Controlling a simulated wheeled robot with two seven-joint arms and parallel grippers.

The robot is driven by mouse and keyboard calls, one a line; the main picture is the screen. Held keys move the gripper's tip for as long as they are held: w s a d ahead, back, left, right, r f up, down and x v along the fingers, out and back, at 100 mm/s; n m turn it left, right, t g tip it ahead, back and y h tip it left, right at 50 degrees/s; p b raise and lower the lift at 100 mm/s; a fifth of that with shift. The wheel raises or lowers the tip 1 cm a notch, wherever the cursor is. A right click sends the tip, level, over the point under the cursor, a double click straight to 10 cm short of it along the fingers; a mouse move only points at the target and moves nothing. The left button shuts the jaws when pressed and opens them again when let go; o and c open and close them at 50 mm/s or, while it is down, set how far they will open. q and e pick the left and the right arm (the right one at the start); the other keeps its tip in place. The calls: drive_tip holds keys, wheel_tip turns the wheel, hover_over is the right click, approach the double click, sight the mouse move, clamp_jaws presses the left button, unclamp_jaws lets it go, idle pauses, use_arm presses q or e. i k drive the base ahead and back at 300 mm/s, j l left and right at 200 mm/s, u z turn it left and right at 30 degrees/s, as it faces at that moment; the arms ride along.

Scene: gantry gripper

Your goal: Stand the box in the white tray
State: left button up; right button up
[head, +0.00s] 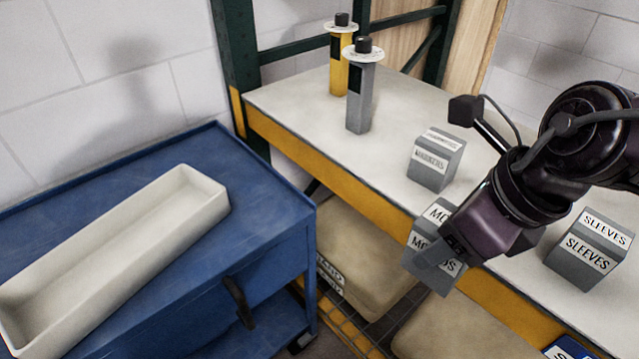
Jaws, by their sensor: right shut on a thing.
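My right gripper (455,248) is shut on a grey box (428,270) with white labels whose lettering starts "MO"; the gripper covers the rest of the words. The held box is slightly tilted and appears in front of the shelf's yellow front edge. The white tray (198,232) is a long, open, empty trough on the blue cart (255,205) at the left. The held box is to the right of the tray and apart from it. My left gripper is not in view.
On the pale shelf (310,95) stand a grey box labelled "WASHERS" or similar (436,165), a grey "SLEEVES" box (590,255), a grey post (360,100) and a yellow post (338,70). Below are tan bins (365,260). A gap separates cart and shelf.

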sight(129, 258)
drive_tip(key=j+u, duration=0.15)
drive_tip(key=u, duration=0.95)
